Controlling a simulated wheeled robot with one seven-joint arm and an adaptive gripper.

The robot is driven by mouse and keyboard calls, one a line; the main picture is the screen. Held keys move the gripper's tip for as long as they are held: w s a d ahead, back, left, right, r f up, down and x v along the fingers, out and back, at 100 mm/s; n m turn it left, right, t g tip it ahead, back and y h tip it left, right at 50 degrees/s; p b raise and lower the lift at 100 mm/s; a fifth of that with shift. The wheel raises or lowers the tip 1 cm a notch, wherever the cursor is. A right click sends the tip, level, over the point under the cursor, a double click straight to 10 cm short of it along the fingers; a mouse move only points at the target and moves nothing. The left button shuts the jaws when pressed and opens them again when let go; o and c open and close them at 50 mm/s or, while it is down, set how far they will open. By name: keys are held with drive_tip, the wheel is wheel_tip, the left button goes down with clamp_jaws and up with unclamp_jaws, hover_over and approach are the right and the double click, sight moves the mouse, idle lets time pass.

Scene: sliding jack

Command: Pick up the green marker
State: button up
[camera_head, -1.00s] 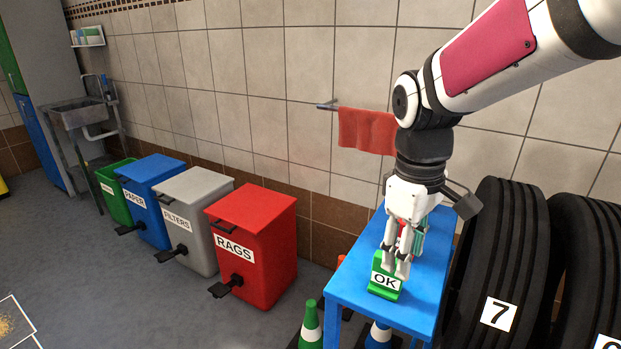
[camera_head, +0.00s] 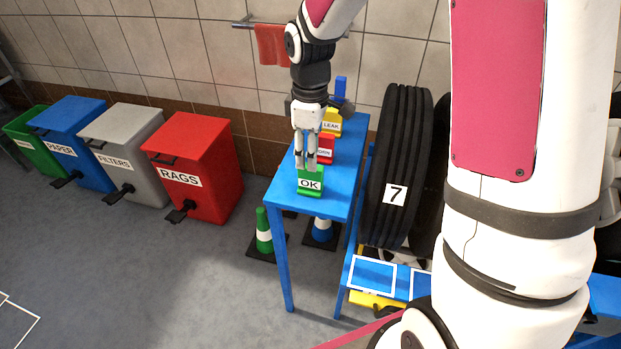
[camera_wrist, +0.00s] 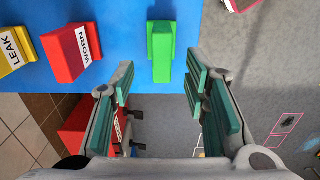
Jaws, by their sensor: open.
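The green marker (camera_head: 310,183), labelled OK, stands near the front edge of the blue table (camera_head: 285,206). In the wrist view the green marker (camera_wrist: 161,52) lies just beyond the fingertips, roughly centred between them. My gripper (camera_head: 307,166) points down over the marker's top in the head view, its fingers partly in front of it. In the wrist view my gripper (camera_wrist: 160,85) is open, with a clear gap between its green pads and nothing in them. I cannot tell the exact height of the fingertips above the marker.
A red marker (camera_wrist: 72,52) labelled WORN and a yellow marker (camera_wrist: 14,48) labelled LEAK stand in line behind; a blue piece (camera_head: 341,88) is farther back. Tyre 7 (camera_head: 402,160) is close right. Bins, including the red RAGS bin (camera_head: 192,165), stand left; a green cone (camera_head: 263,232) is below.

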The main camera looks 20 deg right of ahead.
sight(311, 178)
wheel_tip(311, 178, down, 8)
drive_tip(key=shift+s+f, duration=0.15)
idle(0.4)
drive_tip(key=shift+c, duration=0.3)
clamp_jaws()
